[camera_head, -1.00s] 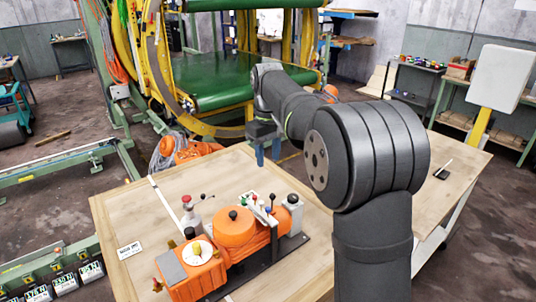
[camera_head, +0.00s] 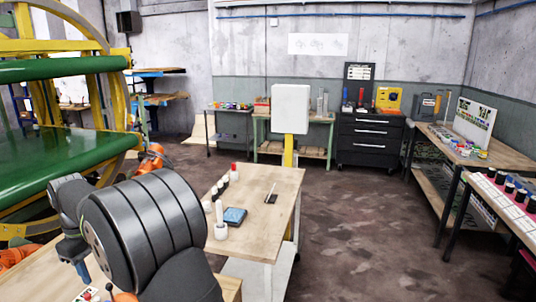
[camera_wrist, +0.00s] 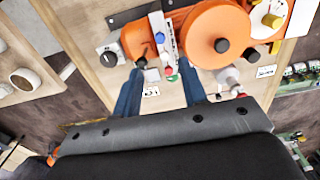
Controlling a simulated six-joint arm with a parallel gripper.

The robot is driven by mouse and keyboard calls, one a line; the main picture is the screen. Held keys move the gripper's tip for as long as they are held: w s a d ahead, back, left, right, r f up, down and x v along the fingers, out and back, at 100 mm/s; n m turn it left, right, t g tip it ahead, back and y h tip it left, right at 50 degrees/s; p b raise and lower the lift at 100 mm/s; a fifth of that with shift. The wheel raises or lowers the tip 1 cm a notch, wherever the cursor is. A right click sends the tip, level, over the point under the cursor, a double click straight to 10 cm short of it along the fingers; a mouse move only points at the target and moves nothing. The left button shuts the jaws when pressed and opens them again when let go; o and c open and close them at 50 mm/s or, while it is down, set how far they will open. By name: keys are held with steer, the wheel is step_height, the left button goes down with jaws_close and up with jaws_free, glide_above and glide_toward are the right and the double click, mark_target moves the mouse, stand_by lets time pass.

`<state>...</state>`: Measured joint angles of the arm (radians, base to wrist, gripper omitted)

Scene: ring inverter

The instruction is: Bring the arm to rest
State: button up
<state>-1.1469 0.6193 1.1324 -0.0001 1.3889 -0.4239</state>
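My gripper (camera_wrist: 162,72) shows in the wrist view as two blue fingers standing apart with nothing between them. It points toward the wooden table, beside the orange machine (camera_wrist: 212,28) with its knobs and levers. In the head view, my gripper (camera_head: 80,268) is at the lower left, mostly hidden behind my dark arm (camera_head: 150,230). The arm is bent and raised above the table (camera_head: 30,285).
A smaller wooden table (camera_head: 262,210) holds a blue-screened tablet (camera_head: 234,216), a white cylinder and small bottles. A white panel (camera_head: 290,108) on a yellow post stands behind it. A black drawer cabinet (camera_head: 370,142) and workbenches line the walls. Floor (camera_head: 350,230) between is clear.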

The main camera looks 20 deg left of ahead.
step_height(320, 180, down, 11)
steer(key=shift+f, duration=0.1)
stand_by(0.3)
step_height(320, 180, up, 19)
step_height(320, 180, down, 19)
steer(key=shift+r, duration=0.15)
step_height(320, 180, up, 17)
steer(key=d+f+n+y, duration=0.1)
steer(key=n, duration=0.2)
steer(key=d+f+n+y, duration=0.1)
steer(key=d+n, duration=0.1)
steer(key=n, duration=0.2)
steer(key=d+f+n+y, duration=0.1)
steer(key=n, duration=0.2)
steer(key=shift+w+d+n+y, duration=0.1)
steer(key=shift+d+n+y, duration=0.2)
stand_by(0.8)
